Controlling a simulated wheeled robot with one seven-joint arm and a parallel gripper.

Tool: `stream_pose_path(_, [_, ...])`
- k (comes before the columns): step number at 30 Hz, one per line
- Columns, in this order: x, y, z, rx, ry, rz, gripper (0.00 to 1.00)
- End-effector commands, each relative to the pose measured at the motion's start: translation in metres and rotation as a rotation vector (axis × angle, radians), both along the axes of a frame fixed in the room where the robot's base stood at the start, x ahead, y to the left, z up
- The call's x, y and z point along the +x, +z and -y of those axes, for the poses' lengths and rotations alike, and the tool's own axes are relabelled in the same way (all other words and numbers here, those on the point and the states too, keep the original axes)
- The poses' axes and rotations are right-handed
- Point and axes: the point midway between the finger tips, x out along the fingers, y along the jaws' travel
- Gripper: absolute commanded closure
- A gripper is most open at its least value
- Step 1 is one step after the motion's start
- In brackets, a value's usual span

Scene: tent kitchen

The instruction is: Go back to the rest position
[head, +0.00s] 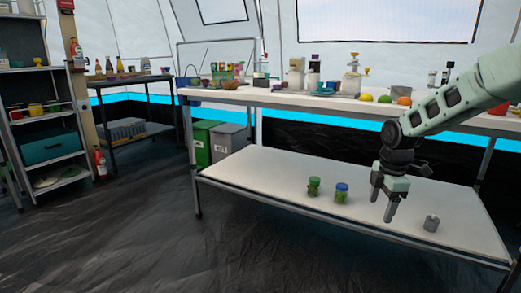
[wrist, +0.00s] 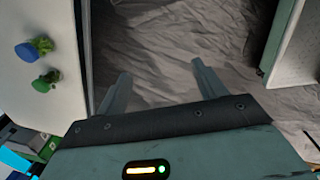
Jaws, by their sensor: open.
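My gripper (head: 381,207) hangs fingers down at the right of the head view, in front of the long white table and its low shelf. In the wrist view my gripper (wrist: 163,82) is open. Nothing is between its fingers, and the dark crumpled floor shows beyond them.
The crowded table top (head: 270,99) is behind. Bins (head: 227,140) and a metal rack (head: 48,130) stand left. The dark floor (head: 130,230) is clear.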

Motion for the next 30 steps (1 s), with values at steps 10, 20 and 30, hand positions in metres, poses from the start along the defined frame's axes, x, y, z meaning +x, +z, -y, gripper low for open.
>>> stream_pose_path(10, [-0.171, 0.075, -0.176, 0.061, -0.385, -0.061, 0.30])
stream_pose_path(20, [-0.329, 0.093, -0.210, 0.060, -0.755, -0.102, 0.30])
stream_pose_path(30, [-0.380, 0.132, -0.203, 0.056, -0.910, -0.108, 0.30])
